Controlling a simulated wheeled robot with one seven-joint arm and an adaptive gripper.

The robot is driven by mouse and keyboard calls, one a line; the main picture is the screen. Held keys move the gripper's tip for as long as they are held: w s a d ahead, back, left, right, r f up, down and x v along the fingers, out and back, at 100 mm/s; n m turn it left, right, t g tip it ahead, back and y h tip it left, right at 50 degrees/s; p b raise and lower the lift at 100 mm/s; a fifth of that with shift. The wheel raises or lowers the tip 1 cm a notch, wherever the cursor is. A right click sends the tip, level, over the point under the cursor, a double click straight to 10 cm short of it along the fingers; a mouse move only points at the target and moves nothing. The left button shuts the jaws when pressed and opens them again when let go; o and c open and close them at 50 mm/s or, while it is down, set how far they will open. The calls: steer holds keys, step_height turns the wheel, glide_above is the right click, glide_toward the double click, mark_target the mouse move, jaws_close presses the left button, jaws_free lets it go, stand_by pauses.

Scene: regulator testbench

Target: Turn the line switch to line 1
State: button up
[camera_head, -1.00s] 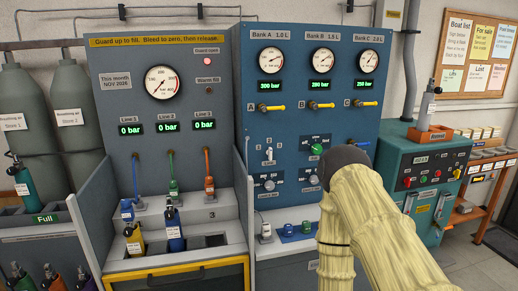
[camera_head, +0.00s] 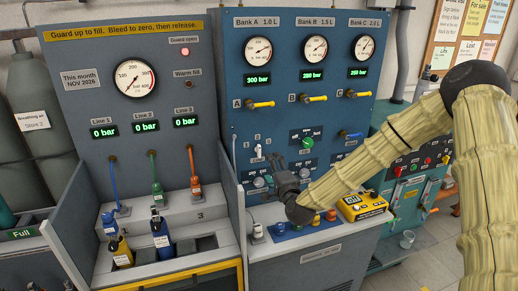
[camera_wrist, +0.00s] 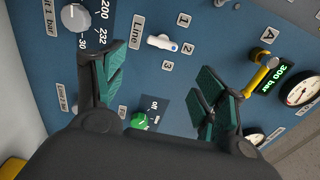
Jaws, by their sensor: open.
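The line switch (camera_head: 259,150) is a small white lever knob on the blue panel, below the bank valves. In the wrist view the line switch (camera_wrist: 161,43) shows close up, with the labels 1, 2 and 3 around one end. Its blue-marked tip points toward the 2. My gripper (camera_head: 276,168) is just below and right of the switch in the head view. In the wrist view my gripper (camera_wrist: 160,72) is open and empty, its green-padded fingers spread wide. The switch lies beyond the gap between them, apparently apart from both fingers.
A green knob (camera_head: 308,142) is right of the switch. A grey regulator knob (camera_wrist: 75,17) is near the left finger in the wrist view. Yellow valve A (camera_head: 260,104) sits above. A grey side wall (camera_head: 229,176) stands left of the blue panel. A yellow device (camera_head: 362,207) rests on the ledge.

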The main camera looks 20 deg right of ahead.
mark_target(260, 153)
steer(key=w+p, duration=0.1)
steer(key=w, duration=0.2)
steer(key=w+a+p, duration=0.1)
steer(key=w, duration=0.2)
steer(key=w+p, duration=0.1)
steer(key=w, duration=0.2)
steer(key=shift+w+a+r+p, duration=0.15)
steer(key=shift+w+p, duration=0.05)
steer(key=shift+p, duration=0.2)
steer(key=shift+w, duration=0.8)
steer(key=c, duration=1)
